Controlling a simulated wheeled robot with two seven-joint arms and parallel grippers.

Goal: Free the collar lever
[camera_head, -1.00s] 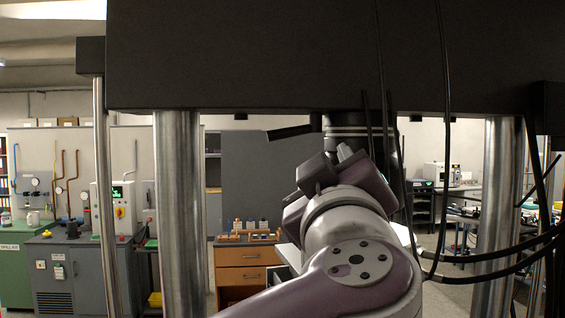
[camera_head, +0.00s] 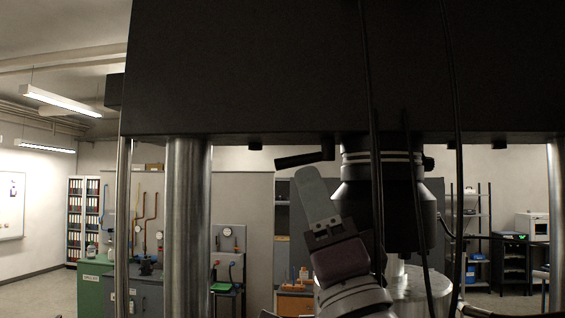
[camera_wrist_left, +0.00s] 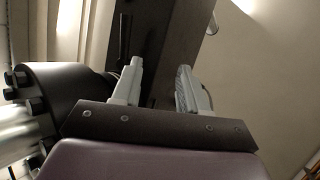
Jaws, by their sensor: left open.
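The collar lever (camera_head: 304,159) is a black handle sticking out to the left from the dark collar (camera_head: 382,158) under the big black crosshead. My left gripper (camera_head: 308,172) points up in the head view, its pale fingers just below the lever and appearing close to it. In the left wrist view the two pale fingers (camera_wrist_left: 160,70) stand apart with nothing between them. A dark rod (camera_wrist_left: 123,38), which looks like the lever, shows beyond and left of the left finger. Whether a finger touches the lever I cannot tell. My right gripper is not in view.
The black crosshead (camera_head: 250,70) spans the top. A steel column (camera_head: 187,230) stands at left. Black cables (camera_head: 455,120) hang in front of the collar and the dark cylinder (camera_head: 400,205) beneath it. Cabinets and benches stand well behind.

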